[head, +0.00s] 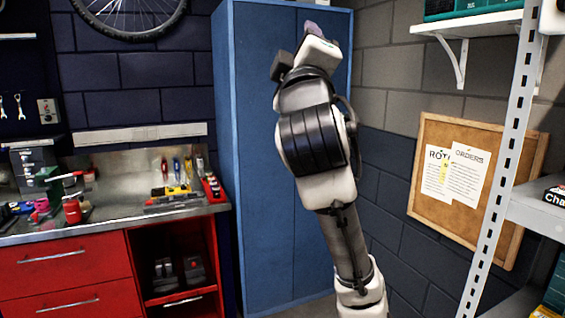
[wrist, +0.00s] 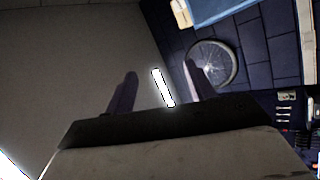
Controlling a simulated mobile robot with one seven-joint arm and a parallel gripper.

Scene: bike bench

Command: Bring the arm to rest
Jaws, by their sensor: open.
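My arm is raised in front of the tall blue cabinet (head: 262,150) in the head view, with its hand up near the cabinet's top. My gripper (head: 311,28) points upward and away there, and its fingertips are hard to make out. In the wrist view my gripper (wrist: 158,75) shows two dark fingers set apart. Nothing is between them but the background, where a bright ceiling light strip shows. The gripper is open and empty.
A workbench (head: 110,222) with red drawers and tools stands at the left. A metal shelf (head: 500,150) is at the right, near a cork board (head: 425,205). A bicycle wheel (wrist: 211,64) hangs on the dark wall.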

